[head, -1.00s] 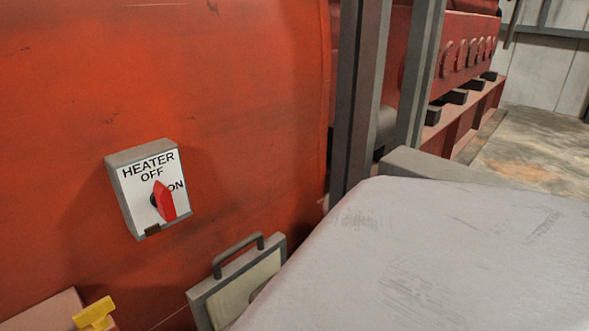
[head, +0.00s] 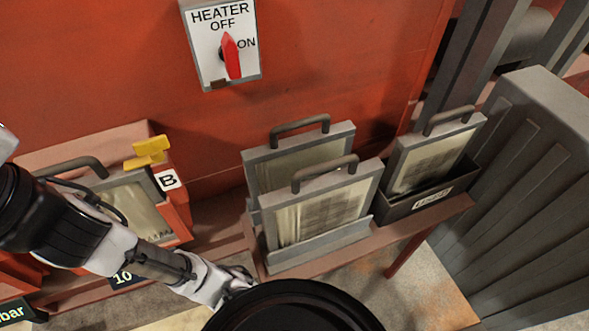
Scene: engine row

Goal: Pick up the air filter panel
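Several framed filter panels with grey handles show in the head view. Two stand one behind the other in the middle: the front panel (head: 320,212) in a grey holder (head: 318,246), and the rear panel (head: 285,170) partly hidden behind it. Another panel (head: 428,160) stands in a dark bin (head: 425,200) at the right. A panel (head: 133,205) sits in the red housing by the letter B at the left, partly behind my arm. My arm crosses the lower left. What seems to be my gripper (head: 232,284) is at its far end, low and left of the front holder; its fingers are unclear.
A yellow latch (head: 148,153) is above the B plate (head: 167,180). A heater switch box (head: 223,42) is on the red wall, its red knob (head: 231,57) upright. A grey ribbed cover (head: 525,190) stands at the right. A shelf (head: 375,240) carries the holder and bin.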

